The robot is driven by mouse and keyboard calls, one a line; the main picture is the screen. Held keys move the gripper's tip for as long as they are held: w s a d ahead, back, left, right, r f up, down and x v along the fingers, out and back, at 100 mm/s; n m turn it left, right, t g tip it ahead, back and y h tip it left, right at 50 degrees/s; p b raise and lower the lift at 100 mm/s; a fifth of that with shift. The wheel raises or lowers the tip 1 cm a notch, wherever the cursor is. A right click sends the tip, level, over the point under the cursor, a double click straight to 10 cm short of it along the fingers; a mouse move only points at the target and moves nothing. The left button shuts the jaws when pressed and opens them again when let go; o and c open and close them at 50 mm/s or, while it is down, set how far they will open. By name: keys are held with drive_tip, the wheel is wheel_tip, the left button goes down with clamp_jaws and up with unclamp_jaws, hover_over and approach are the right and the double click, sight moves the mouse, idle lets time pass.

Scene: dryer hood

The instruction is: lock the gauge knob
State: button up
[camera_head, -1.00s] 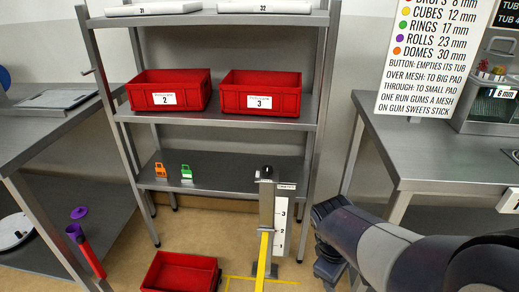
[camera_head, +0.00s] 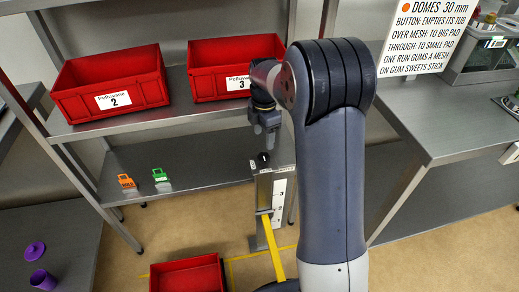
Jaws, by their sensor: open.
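The gauge is a grey upright post with a white scale plate (camera_head: 276,205) marked with numbers, standing on the floor in front of the shelf rack. Its small black knob (camera_head: 262,158) sits at the top of the post. A yellow bar (camera_head: 273,248) slants down from the post toward me. My gripper (camera_head: 264,143) points down just above and very near the knob; I cannot tell whether it touches it. The fingers are small and dark in this view, with nothing seen held between them. My arm covers the area right of the post.
Red bins numbered 2 (camera_head: 110,85) and 3 (camera_head: 225,65) stand on the middle shelf. A red bin (camera_head: 188,275) is on the floor left of the gauge. A steel table (camera_head: 450,130) stands at right.

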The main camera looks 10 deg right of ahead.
sight(263, 156)
wheel_tip(263, 156, down, 9)
drive_tip(key=shift+r+b, duration=0.1)
drive_tip(key=shift+b, duration=0.4)
drive_tip(key=shift+c, duration=0.5)
drive_tip(key=c, duration=0.9)
